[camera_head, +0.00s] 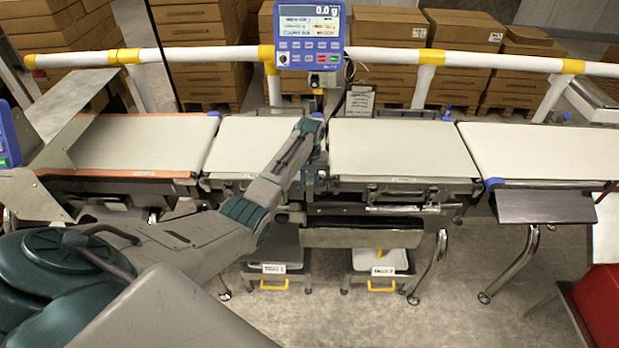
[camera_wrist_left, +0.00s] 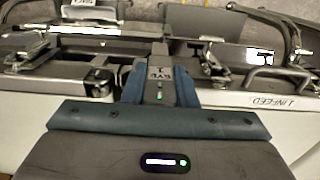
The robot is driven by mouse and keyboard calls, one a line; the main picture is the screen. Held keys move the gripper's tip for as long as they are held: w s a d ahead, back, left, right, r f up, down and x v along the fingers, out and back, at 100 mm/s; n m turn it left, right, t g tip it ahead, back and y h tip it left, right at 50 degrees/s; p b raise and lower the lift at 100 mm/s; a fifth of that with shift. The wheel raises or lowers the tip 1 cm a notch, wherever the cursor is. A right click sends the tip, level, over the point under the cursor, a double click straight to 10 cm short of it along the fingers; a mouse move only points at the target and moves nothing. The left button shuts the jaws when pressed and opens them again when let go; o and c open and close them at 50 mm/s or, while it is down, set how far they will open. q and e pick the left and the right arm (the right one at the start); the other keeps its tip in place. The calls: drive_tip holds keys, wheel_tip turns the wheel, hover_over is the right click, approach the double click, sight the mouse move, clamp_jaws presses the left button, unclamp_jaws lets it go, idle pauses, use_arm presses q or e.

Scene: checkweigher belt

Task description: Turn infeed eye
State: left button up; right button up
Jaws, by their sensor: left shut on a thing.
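My left gripper (camera_head: 316,168) is at the gap between the two middle belts, on their near side. In the left wrist view it is shut on a narrow dark block, the infeed eye (camera_wrist_left: 158,74). The block carries an upside-down label that seems to read "EYE", and a small green light shows just below it. In the head view my arm and gripper hide most of the eye, so its angle is hard to tell. My right gripper is in neither view.
White belts (camera_head: 265,142) and (camera_head: 392,148) lie on either side of the gripper. A blue display (camera_head: 308,35) reading 0.0 g stands behind. An upside-down INFEED label (camera_wrist_left: 268,102) is right of the eye.

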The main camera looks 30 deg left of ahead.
use_arm(q)
drive_tip(key=o, duration=1)
wheel_tip(320, 180, up, 10)
drive_tip(key=b, duration=0.3)
drive_tip(key=shift+r, duration=0.45)
drive_tip(key=shift+f, duration=0.15)
